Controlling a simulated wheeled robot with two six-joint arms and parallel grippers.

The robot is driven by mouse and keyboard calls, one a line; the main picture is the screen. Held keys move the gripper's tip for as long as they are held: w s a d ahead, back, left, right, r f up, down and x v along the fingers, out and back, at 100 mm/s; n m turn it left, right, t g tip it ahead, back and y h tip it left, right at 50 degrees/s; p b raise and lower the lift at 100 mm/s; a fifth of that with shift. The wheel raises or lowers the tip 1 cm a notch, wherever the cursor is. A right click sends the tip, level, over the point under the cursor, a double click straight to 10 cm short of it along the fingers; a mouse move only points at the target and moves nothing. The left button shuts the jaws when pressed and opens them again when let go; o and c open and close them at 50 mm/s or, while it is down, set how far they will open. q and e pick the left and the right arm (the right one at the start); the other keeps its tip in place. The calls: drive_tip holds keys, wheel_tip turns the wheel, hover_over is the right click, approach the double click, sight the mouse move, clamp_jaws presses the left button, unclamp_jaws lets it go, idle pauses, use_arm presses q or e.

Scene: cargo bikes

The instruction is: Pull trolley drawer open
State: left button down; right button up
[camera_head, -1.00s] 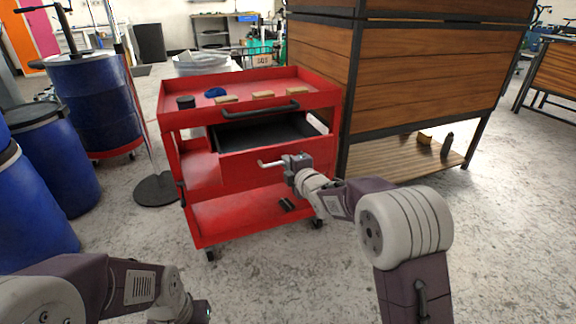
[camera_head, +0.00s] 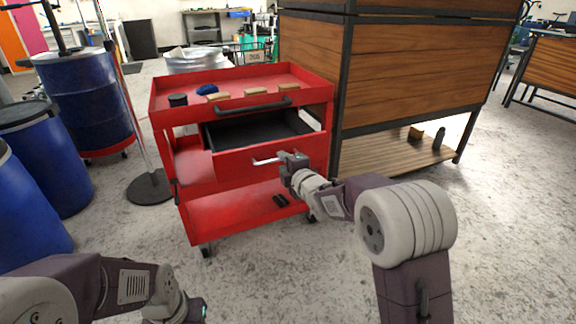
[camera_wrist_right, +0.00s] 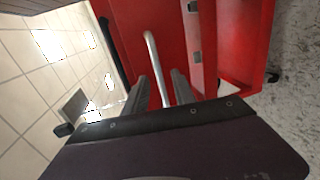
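The red trolley (camera_head: 235,215) stands ahead of me. Its upper drawer (camera_head: 240,165) is out, with the black interior (camera_head: 255,130) showing. The drawer front carries a silver bar handle (camera_head: 265,161). My right gripper (camera_head: 287,158) is at the right part of this handle. In the right wrist view, the handle (camera_wrist_right: 151,48) runs between the two fingers of the gripper (camera_wrist_right: 163,85), which look closed around it. My left gripper (camera_head: 198,311) is low in the head view, away from the trolley; its fingers are too small and cut off to read.
A black cup (camera_head: 178,100), a blue item (camera_head: 207,89) and several wooden blocks lie on the trolley top. A wood-panelled cabinet (camera_head: 405,75) stands close on the right. Blue barrels (camera_head: 85,105) and a round-based stand (camera_head: 150,187) are on the left. Floor in front is clear.

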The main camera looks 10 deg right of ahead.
drive_tip(key=p+v, duration=0.1)
drive_tip(key=v, duration=0.6)
drive_tip(key=shift+p, duration=0.35)
wheel_tip(320, 180, up, 4)
drive_tip(key=s+d+p, duration=0.1)
drive_tip(key=d+p, duration=0.1)
drive_tip(key=s+d+f+m+g+h+p, duration=0.1)
drive_tip(key=s+d+f+m+g+h, duration=0.15)
drive_tip(key=s+f+m+g, duration=0.75)
drive_tip(key=s+d+f+m+g+h, duration=0.2)
drive_tip(key=s+d+f+m+g, duration=0.2)
drive_tip(key=s+f+m, duration=1.05)
drive_tip(key=s+r+n+p, duration=0.1)
drive_tip(key=r+p, duration=1.8)
drive_tip(key=r, duration=0.2)
drive_tip(key=s+r+n+p, duration=0.2)
drive_tip(key=r+p, duration=1.7)
drive_tip(key=r, duration=0.3)
drive_tip(key=shift+s, duration=0.25)
